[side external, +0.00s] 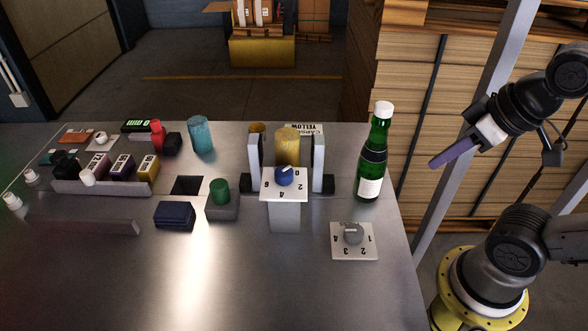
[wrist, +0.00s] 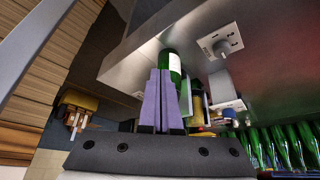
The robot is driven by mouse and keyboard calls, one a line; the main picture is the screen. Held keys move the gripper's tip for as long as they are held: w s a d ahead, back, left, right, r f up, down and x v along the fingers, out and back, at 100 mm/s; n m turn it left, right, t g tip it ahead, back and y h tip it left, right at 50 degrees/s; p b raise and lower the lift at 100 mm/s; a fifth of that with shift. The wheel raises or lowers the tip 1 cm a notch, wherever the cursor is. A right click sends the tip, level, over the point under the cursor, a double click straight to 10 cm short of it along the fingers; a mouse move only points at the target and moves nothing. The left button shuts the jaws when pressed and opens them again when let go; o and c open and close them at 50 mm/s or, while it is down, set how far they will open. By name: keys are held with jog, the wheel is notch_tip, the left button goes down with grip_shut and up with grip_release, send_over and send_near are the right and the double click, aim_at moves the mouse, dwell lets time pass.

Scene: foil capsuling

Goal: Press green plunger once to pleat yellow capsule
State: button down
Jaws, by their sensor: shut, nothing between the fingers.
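The green plunger (side external: 220,190) stands upright in a grey block (side external: 222,210) near the middle of the table. A yellow-gold cylinder (side external: 287,146), which looks like the yellow capsule, stands between two white uprights in front of a sign reading "CAPSULE YELLOW" (side external: 306,130). A second gold piece (side external: 257,128) is partly hidden behind the left upright. My gripper (side external: 433,163) is in the air to the right of the table, far from the plunger. Its purple fingers are shut and empty, and they also show in the wrist view (wrist: 160,72). The plunger cannot be made out there.
A green bottle (side external: 373,155) with a white top stands at the right, between my gripper and the uprights. A blue knob (side external: 285,176) and a grey knob (side external: 353,234) sit on numbered plates. A dark blue block (side external: 174,215) and a teal cylinder (side external: 200,134) are farther left. The front table is clear.

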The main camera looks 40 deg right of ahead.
jog(key=w+a+r+n+g, duration=0.15)
jog(key=w+r, duration=0.35)
jog(key=r, duration=0.8)
jog(key=w+a+r+n, duration=0.3)
jog(key=w+a+r, duration=0.25)
jog(key=w, duration=0.45)
jog(key=w+a+f+n+g, duration=0.2)
jog(key=w+a+n+g, duration=0.1)
jog(key=w+a, duration=0.7)
jog(key=w+a+f+n, duration=0.1)
jog(key=w+a+f, duration=0.2)
jog(key=a+f, duration=0.5)
jog(key=shift+w+a+f+g, duration=0.15)
jog(key=shift+w+a+g, duration=0.15)
jog(key=shift+a+g, duration=0.2)
jog(key=shift+n, duration=0.25)
